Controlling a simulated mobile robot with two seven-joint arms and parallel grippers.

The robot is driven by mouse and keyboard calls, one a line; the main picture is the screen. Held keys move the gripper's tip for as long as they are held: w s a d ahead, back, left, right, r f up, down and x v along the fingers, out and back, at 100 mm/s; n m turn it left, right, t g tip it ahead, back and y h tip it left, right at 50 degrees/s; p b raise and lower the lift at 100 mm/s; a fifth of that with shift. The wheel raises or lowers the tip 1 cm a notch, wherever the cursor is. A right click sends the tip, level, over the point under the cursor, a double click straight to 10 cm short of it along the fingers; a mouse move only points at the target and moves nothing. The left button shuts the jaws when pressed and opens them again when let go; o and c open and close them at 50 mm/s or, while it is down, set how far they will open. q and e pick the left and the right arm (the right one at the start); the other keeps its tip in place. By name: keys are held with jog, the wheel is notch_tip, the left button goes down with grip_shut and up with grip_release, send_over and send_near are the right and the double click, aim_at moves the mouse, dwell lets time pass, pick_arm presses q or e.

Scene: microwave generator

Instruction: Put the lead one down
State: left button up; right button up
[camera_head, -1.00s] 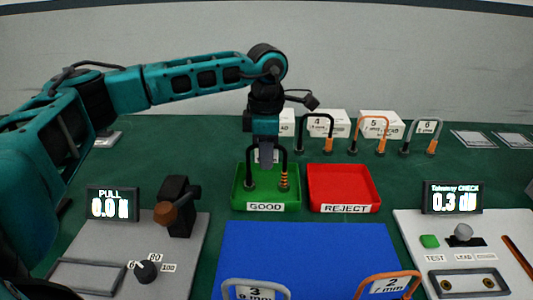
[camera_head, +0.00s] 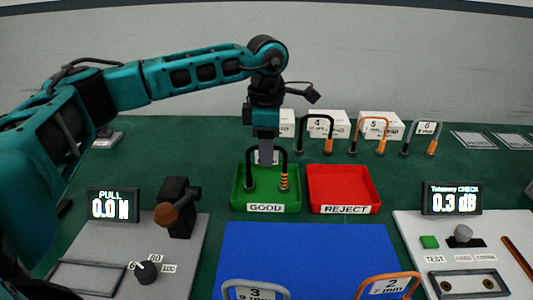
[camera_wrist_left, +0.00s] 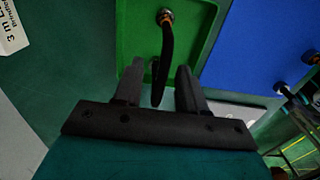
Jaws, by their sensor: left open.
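A black arch-shaped lead (camera_head: 284,178), with an orange-striped end on its right leg, stands upright in the green GOOD tray (camera_head: 264,194). My left gripper (camera_head: 266,160) points down over the top of the lead's arch. In the left wrist view the fingers (camera_wrist_left: 160,76) are apart, and the black lead (camera_wrist_left: 167,48) shows between and beyond them over the green tray floor (camera_wrist_left: 140,38). The gripper is open and does not grip the lead. Part of the arch is hidden behind the fingers in the head view. My right gripper does not show.
A red REJECT tray (camera_head: 343,185) adjoins on the right. Several numbered leads, including a black one (camera_head: 316,130), stand behind. A blue mat (camera_head: 308,250) lies in front, with leads at its near edge. The pull tester (camera_head: 178,210) is left, the check station (camera_head: 463,235) right.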

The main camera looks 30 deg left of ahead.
pick_arm(q)
notch_tip(320, 180, up, 10)
jog(key=shift+r+p, duration=0.25)
jog(key=shift+p, duration=0.1)
dwell(0.5)
